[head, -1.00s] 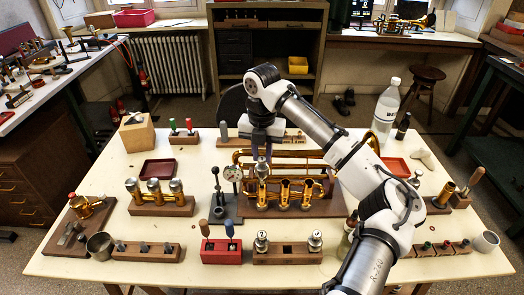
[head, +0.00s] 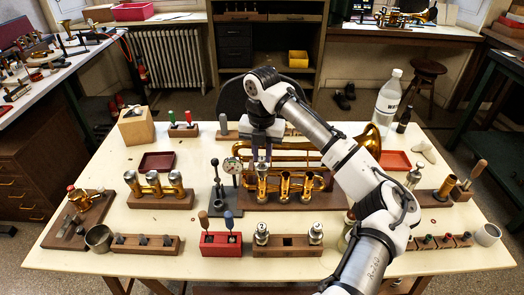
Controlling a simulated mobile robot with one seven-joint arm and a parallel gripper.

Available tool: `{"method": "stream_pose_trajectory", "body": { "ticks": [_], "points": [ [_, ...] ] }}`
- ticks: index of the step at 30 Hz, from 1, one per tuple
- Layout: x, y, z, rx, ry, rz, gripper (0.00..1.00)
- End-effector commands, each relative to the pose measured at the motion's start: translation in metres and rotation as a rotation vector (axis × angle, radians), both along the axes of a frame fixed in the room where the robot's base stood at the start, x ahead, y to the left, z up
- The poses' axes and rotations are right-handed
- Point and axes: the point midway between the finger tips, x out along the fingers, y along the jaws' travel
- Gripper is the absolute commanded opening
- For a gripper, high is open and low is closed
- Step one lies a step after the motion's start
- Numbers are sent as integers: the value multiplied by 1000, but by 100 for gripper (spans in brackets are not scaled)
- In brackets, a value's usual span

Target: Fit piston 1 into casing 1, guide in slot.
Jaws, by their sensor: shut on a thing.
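The brass horn (head: 345,150) lies on a dark stand in the middle of the table, with its bell at the back right. Its casings stand in a row: casing 1 (head: 262,184) at the left, then a middle casing (head: 284,186) and a right one (head: 306,187). My gripper (head: 262,157) points down directly over casing 1 and is shut on piston 1, which its fingers mostly hide. The piston is in line with the casing mouth. How deep it sits, and where guide and slot are, I cannot tell.
A wooden block (head: 287,245) in front holds two pistons with an empty place between them. A dial gauge (head: 232,165) and a lever press (head: 215,180) stand close left of casing 1. A bottle (head: 387,100) stands at the back right.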

Motion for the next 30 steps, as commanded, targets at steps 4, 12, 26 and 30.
{"method": "stream_pose_trajectory", "body": {
  "ticks": [4, 12, 26, 30],
  "points": [
    [0, 0, -5, 0, 0, 0, 0],
    [0, 0, -7, 0, -1, 0, 41],
    [1, 0, 3, 0, -2, 0, 47],
    [1, 0, 28, -2, -5, 0, 47]
  ]
}}
